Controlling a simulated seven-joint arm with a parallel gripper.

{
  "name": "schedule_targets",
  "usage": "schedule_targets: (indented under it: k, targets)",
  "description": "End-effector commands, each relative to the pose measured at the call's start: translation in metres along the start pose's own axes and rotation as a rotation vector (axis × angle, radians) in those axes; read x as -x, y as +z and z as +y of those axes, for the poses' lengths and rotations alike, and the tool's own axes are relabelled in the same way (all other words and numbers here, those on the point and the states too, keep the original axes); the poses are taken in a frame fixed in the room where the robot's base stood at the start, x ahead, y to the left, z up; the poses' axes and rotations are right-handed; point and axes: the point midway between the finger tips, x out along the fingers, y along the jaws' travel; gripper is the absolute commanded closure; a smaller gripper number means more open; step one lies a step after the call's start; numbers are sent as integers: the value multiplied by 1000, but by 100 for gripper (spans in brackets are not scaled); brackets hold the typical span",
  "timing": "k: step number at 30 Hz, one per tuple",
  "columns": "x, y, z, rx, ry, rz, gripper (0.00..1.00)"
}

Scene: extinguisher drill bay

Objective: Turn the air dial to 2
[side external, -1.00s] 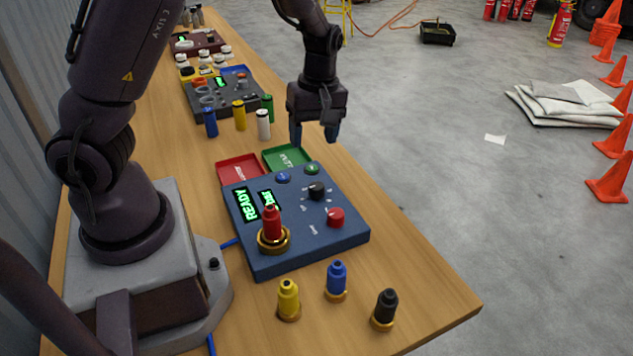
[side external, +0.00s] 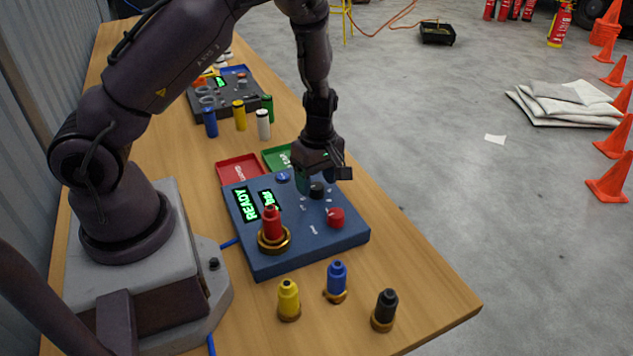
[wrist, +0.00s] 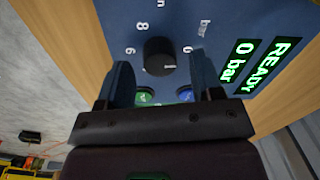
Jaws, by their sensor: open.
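The air dial is a black round knob (side external: 317,190) on the blue control panel (side external: 265,262), with printed numbers around it. In the wrist view the knob (wrist: 159,53) sits between my two fingers, with an 8 and a 6 legible nearby. Its pointer setting is not clear to me. My gripper (side external: 317,179) points down over the knob, and in the wrist view its fingers (wrist: 160,70) are apart on either side of it; contact is not visible. The panel's green displays (wrist: 244,65) read READY and 0 bar.
A red button (side external: 336,217) and a red bottle-shaped piece in a brass ring (side external: 271,222) stand on the panel close by. Yellow (side external: 288,298), blue (side external: 337,279) and black (side external: 385,308) pieces stand in front. Red (side external: 238,170) and green trays lie behind.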

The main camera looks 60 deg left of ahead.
Motion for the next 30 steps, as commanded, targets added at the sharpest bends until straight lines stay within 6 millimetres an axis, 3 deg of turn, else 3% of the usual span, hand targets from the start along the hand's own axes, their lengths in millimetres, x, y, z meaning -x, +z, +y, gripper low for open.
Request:
schedule_targets:
  k: [12, 13, 19, 30]
  targets:
    - [-11, 0, 0, -1, 1, 0, 40]
    - [-11, 0, 0, -1, 1, 0, 42]
    - [-11, 0, 0, -1, 1, 0, 88]
    - [-10, 0, 0, -47, 1, 1, 89]
